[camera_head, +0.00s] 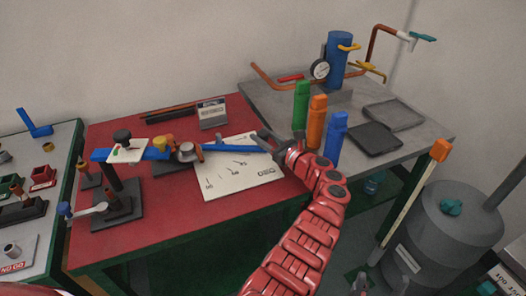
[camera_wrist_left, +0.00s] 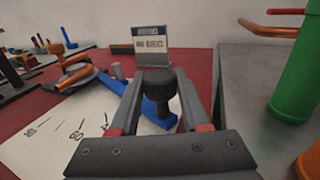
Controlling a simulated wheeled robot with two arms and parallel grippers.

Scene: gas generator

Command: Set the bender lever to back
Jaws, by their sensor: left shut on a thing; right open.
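The bender (camera_head: 172,160) stands on the red table with a fixed blue bar, a round forming head and a copper tube. Its blue lever (camera_head: 235,149) points right from the head, over a white sheet with angle marks. My left gripper (camera_head: 272,142) is at the lever's right end. In the left wrist view the lever (camera_wrist_left: 150,108) ends in a black knob (camera_wrist_left: 158,90), and my left gripper (camera_wrist_left: 158,98) is shut on this knob, a finger on each side. My right gripper (camera_head: 382,284) is open and empty at the bottom edge, low over the floor.
Green (camera_head: 301,105), orange (camera_head: 316,122) and blue (camera_head: 336,138) cylinders stand close right of my left gripper on the grey table (camera_head: 270,97). A small sign (camera_head: 212,114) stands behind the lever. A grey tank (camera_head: 450,228) stands at the right.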

